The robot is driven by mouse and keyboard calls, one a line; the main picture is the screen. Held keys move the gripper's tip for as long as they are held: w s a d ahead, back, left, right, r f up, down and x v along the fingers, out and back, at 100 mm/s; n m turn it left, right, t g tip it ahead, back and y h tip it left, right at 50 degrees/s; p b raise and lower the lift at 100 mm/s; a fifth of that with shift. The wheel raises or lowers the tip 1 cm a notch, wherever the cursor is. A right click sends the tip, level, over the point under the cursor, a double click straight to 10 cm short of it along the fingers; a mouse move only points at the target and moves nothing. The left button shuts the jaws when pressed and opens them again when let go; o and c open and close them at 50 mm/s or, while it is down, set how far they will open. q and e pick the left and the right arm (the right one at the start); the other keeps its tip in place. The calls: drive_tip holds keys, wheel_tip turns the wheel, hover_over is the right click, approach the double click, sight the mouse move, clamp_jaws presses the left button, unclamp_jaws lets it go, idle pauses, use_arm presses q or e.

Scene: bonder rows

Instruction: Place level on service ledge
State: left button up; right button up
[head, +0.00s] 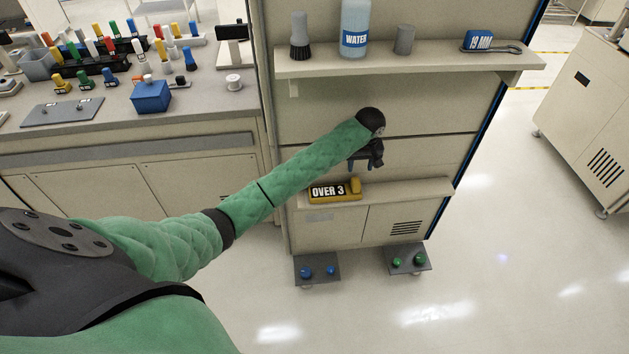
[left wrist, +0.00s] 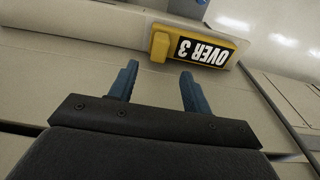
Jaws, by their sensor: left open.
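The level, a yellow block with a black "OVER 3" label (head: 335,191), lies on the low ledge (head: 412,190) of the beige cabinet, near its left end. It also shows upside down in the left wrist view (left wrist: 200,47), beyond the fingertips. My left gripper (head: 361,164) is open and empty, in front of the cabinet panel and a little above and right of the level. In the left wrist view its two blue fingers (left wrist: 159,73) stand apart with nothing between them. The fingers are apart from the level. My right gripper is not in view.
Two knobbed pedals (head: 317,268) (head: 407,258) sit below. The low ledge's right part is clear.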

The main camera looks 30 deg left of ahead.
use_arm(q)
drive_tip(key=s+d+f+m+h, duration=0.1)
drive_tip(key=s+d+f+m, duration=0.15)
drive_tip(key=s+f, duration=0.9)
drive_tip(key=s+d+f+m+h, duration=0.1)
drive_tip(key=s+d+f+m, duration=0.15)
drive_tip(key=s+f, duration=0.95)
drive_tip(key=s+f+m, duration=0.1)
drive_tip(key=s+f, duration=0.5)
drive_tip(key=s, duration=0.7)
drive_tip(key=s+f+m, duration=0.2)
drive_tip(key=s+f, duration=0.4)
drive_tip(key=s, duration=0.7)
drive_tip(key=shift+f+m, duration=0.15)
drive_tip(key=shift+m, duration=0.15)
drive_tip(key=shift+w, duration=0.1)
drive_tip(key=shift+y, duration=0.3)
